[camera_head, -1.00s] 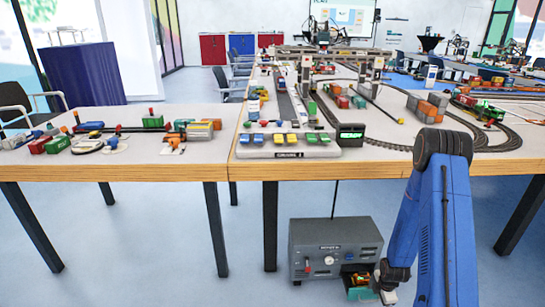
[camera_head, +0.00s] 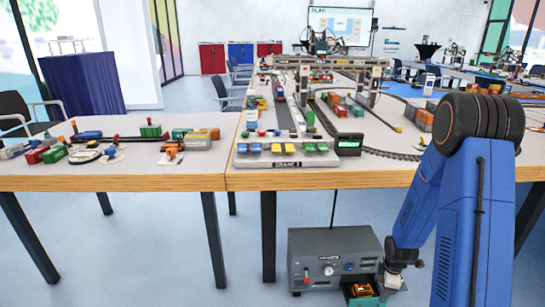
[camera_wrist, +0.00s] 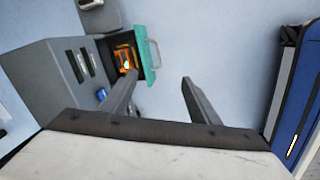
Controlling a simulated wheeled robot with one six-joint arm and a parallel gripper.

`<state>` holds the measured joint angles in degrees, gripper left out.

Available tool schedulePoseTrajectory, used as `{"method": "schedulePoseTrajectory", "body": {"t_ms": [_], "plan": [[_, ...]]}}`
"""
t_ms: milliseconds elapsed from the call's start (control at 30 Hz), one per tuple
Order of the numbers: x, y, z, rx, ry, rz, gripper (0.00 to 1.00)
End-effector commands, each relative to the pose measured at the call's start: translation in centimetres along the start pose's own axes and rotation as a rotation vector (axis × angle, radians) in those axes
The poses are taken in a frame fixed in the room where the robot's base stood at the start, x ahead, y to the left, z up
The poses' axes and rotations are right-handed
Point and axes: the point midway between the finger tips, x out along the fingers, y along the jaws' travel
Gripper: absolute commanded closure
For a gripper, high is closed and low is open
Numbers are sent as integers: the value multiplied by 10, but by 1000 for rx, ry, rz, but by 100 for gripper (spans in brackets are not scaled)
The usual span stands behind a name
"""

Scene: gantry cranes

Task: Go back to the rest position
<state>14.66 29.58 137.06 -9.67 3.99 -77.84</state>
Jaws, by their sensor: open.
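My gripper (camera_wrist: 153,92) is open and empty in the wrist view, its two dark fingers apart over the pale blue floor. In the head view my blue arm reaches down at the right, with its wrist end beside the grey control box (camera_head: 322,262) under the table. The box also shows at the left in the wrist view (camera_wrist: 38,85). Its small drawer with a green front (camera_wrist: 142,60) is pulled open. An orange item (camera_wrist: 125,58) lies inside the drawer. My fingers are apart from the drawer.
Two tables with wooden edges stand ahead. The right table (camera_head: 330,180) carries a model gantry crane (camera_head: 330,62), tracks and a button panel (camera_head: 287,155). The left table (camera_head: 120,181) holds toy parts. Table legs stand near the box. The floor (camera_head: 130,270) below is mostly clear.

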Motion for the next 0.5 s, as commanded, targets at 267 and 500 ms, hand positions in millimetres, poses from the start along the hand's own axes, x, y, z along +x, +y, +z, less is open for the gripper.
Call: {"method": "schedulePoseTrajectory", "body": {"t_ms": [267, 500], "plan": [[-85, 4, -14, 174, -3, 43, 44], [-153, -4, -25, 329, 6, 74, 44]]}}
